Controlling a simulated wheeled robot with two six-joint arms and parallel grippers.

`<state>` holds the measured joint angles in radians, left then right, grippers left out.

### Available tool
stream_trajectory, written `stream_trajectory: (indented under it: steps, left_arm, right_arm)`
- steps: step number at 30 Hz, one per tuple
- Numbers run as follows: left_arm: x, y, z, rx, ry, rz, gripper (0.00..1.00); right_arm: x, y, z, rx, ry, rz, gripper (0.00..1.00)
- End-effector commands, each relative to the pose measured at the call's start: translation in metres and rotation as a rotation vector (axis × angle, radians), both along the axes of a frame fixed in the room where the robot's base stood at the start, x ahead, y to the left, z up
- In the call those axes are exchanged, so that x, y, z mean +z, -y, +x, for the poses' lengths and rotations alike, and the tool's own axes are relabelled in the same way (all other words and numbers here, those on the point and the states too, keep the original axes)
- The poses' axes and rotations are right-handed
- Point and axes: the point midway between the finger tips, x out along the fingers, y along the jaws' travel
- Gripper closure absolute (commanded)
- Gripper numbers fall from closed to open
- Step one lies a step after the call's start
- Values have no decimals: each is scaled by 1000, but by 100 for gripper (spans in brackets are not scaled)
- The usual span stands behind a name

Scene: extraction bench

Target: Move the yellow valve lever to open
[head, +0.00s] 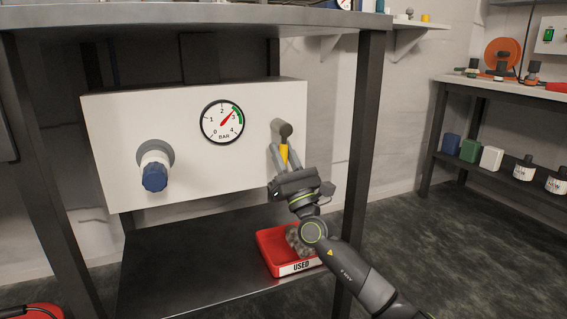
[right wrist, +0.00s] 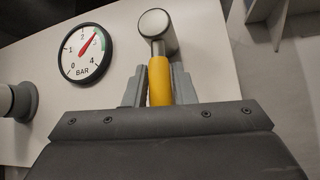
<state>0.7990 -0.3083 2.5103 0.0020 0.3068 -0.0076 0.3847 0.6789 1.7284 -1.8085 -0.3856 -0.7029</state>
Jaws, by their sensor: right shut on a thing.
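The yellow valve lever (head: 284,153) hangs down from its dark round hub (head: 285,130) at the right end of the white panel (head: 190,160). My right gripper (head: 283,160) comes from below and is shut on the lever. In the right wrist view the yellow lever grip (right wrist: 160,82) stands between the two grey fingers, below the round hub (right wrist: 156,28). The lower end of the lever is hidden by the gripper body. My left gripper is not in view.
A pressure gauge (head: 222,122) on the panel has its red needle near the green zone. A blue-capped knob (head: 155,175) sticks out at left. A red tray marked USED (head: 268,251) stands on the lower shelf (head: 190,270). A dark bench leg (head: 363,140) stands close right of my arm.

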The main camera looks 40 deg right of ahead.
Motion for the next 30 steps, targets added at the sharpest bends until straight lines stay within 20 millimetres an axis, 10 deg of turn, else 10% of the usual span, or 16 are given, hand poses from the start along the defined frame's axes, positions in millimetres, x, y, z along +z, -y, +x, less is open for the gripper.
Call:
stream_trajectory:
  steps: [20,21,30]
  left_arm:
    - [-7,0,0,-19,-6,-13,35]
    - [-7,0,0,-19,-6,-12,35]
    - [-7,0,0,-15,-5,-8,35]
  right_arm:
    - [2,0,1,-4,-14,-66,100]
    - [2,0,1,-5,-14,-65,74]
    - [1,0,0,-2,-15,-64,55]
